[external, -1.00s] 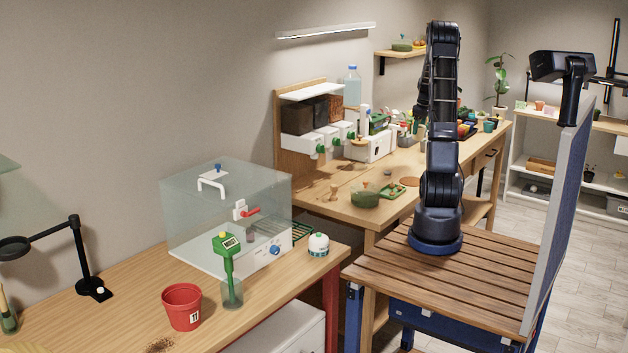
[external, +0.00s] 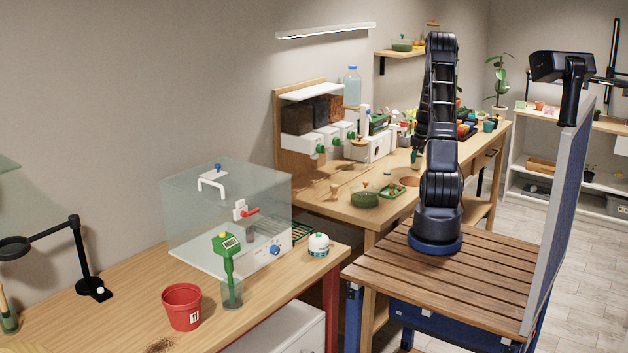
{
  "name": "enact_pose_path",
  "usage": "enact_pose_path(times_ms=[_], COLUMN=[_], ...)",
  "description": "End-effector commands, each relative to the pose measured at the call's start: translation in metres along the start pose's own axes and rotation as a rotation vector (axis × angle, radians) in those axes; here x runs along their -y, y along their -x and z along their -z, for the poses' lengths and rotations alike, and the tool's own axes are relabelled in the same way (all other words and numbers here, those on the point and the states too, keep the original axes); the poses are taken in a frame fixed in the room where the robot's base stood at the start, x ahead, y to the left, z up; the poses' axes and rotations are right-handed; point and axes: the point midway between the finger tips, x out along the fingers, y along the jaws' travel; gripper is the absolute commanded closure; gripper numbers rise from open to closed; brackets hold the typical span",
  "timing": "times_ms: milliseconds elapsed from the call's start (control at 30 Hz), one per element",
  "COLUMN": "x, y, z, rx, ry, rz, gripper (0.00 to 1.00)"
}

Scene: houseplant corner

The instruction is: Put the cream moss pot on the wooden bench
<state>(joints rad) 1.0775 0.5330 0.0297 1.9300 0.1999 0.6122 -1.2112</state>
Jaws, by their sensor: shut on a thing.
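I cannot make out the cream moss pot in the external view. The wooden bench (external: 330,207), which I take to be the long one along the back wall, has a light wood top with many things on it. My arm rises from the slatted wooden top and folds over toward this bench.
White dispensers (external: 325,140) stand behind. A nearer table carries a clear box (external: 205,225) and red pot (external: 182,307). A blue-grey panel (external: 560,200) stands at right.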

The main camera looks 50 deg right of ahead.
Motion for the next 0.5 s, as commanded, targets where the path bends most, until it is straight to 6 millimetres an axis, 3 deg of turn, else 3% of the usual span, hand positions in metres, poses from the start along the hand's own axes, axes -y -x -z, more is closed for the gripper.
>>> enact_pose_path(times_ms=[433,467,500], x=[-0.0002,-0.0002,-0.0002], y=[-0.0086,-0.0085,-0.0083], z=[-0.0013,-0.0013,-0.0013], rx=[0.0,0.0,0.0], ry=[0.0,0.0,0.0], rz=[-0.001,-0.001,-0.001], gripper=[0.65,0.36,0.29])
